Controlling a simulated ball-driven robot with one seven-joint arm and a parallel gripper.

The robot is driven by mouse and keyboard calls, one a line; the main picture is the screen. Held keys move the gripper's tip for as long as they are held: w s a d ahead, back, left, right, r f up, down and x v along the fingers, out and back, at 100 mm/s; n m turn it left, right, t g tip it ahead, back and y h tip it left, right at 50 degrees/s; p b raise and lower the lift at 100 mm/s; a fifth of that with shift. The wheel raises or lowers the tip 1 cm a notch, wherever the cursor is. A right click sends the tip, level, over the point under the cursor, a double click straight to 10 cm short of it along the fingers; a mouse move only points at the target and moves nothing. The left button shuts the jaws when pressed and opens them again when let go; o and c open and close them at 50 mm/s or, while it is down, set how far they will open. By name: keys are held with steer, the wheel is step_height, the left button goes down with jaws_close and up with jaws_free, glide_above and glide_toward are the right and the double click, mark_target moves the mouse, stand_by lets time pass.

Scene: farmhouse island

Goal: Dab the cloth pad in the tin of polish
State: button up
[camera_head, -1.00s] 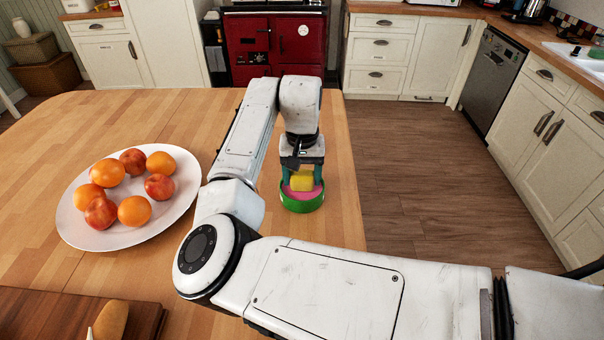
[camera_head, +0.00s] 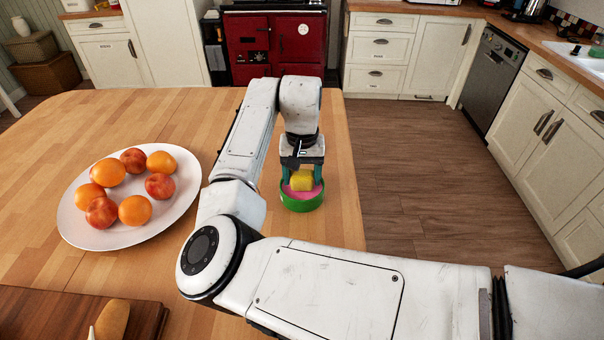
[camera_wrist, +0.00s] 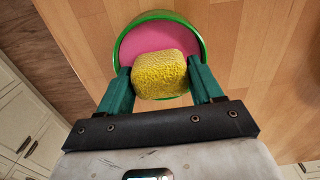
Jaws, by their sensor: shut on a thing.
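The cloth pad is a yellow, rough-textured block (camera_head: 302,181), held between the green fingers of my gripper (camera_head: 303,175). In the wrist view the pad (camera_wrist: 160,75) sits between the two fingertips, and my gripper (camera_wrist: 160,82) is shut on it. The tin of polish is a round green tin (camera_head: 302,204) with pink polish inside, standing on the wooden island top. The pad is over the near part of the tin (camera_wrist: 201,45) in the wrist view, covering part of the pink. I cannot tell whether the pad touches the polish.
A white oval plate (camera_head: 75,221) with several orange and red fruits lies to the left. A dark wooden board (camera_head: 45,320) with a tan object (camera_head: 112,320) is at the lower left. The island's right edge is close beside the tin. The wood behind the plate is clear.

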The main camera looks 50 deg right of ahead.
mark_target(302, 172)
steer(key=shift+r+p, duration=3.45)
